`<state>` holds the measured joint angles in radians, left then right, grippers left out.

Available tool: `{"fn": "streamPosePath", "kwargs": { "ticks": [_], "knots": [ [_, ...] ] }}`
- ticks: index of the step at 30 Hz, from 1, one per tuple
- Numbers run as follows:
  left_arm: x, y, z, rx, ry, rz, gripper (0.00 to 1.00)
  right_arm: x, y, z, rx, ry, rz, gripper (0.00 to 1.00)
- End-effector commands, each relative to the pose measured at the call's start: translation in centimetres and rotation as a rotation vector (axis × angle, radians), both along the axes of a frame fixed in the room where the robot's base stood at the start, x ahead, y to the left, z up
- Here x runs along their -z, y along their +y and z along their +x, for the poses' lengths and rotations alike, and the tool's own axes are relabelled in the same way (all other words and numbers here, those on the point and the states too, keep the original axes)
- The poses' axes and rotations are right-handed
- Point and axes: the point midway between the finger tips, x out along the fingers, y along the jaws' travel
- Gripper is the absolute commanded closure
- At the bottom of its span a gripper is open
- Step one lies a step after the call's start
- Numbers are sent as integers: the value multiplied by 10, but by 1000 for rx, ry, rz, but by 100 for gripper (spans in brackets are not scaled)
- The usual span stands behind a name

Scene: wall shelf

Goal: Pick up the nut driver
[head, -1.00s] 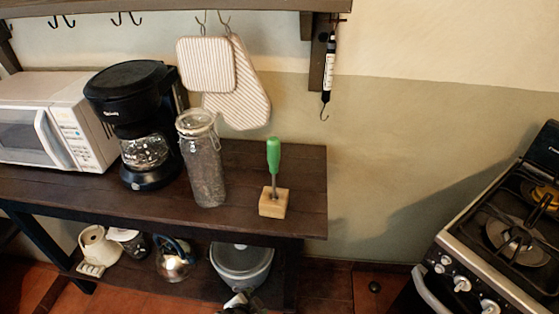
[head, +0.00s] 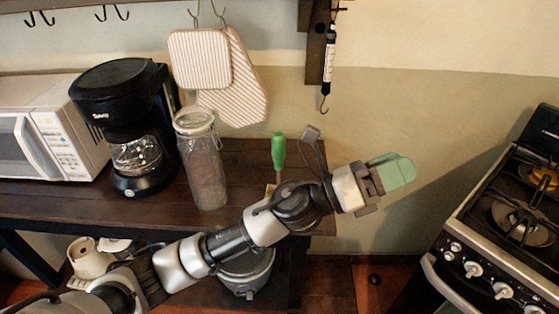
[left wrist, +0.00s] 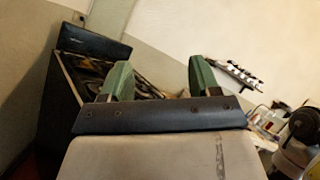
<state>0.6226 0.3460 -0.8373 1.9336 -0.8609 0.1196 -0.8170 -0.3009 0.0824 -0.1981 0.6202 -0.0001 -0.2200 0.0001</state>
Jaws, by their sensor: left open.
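The nut driver (head: 278,151) has a green handle and stands upright on the dark wooden shelf. Its wooden block (head: 270,189) is mostly hidden behind my left arm. My left gripper (head: 392,171) has green fingers and is to the right of the nut driver, past the shelf's right end, pointing right toward the stove. In the left wrist view the two fingers (left wrist: 158,80) are spread apart with nothing between them. The nut driver does not show in the left wrist view. My right gripper is in neither view.
A glass jar (head: 203,165) stands left of the nut driver, with a black coffee maker (head: 128,115) and a white microwave (head: 50,130) further left. Pot holders (head: 200,60) hang above. The stove (head: 500,225) is at the right. A pot (head: 247,270) sits on the lower shelf.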

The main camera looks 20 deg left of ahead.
Motion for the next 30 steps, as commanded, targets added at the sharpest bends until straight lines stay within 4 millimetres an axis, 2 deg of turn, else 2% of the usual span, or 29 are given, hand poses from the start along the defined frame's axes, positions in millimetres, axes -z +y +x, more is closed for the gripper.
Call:
{"fn": "streamPosePath", "kwargs": {
  "ticks": [1, 3, 6, 8, 10, 13, 15, 18, 21, 25, 30],
  "knots": [
    [-7, -16, -11, 62, -214, 147, 38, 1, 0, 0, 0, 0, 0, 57],
    [-1, -31, -25, 152, -495, 354, 38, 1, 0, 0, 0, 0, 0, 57],
    [21, -33, -31, 285, -873, 660, 38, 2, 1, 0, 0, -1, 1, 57],
    [36, -23, -24, 372, -1078, 855, 38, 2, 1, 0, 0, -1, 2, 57],
    [50, 1, -7, 481, -1290, 1093, 38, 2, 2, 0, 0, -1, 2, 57],
    [55, 53, 27, 659, -1512, 1444, 38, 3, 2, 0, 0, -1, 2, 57],
    [45, 94, 51, 787, -1597, 1674, 38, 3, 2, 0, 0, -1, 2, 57],
    [23, 148, 75, 953, -1625, 1943, 38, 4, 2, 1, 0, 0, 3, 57],
    [0, 185, 86, 1074, -1597, 2118, 38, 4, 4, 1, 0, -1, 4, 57],
    [-11, 207, 92, 1149, -1561, 2213, 38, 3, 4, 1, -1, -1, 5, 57],
    [10, 214, 100, 1163, -1556, 2221, 38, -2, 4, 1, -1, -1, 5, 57]
  ]
}}
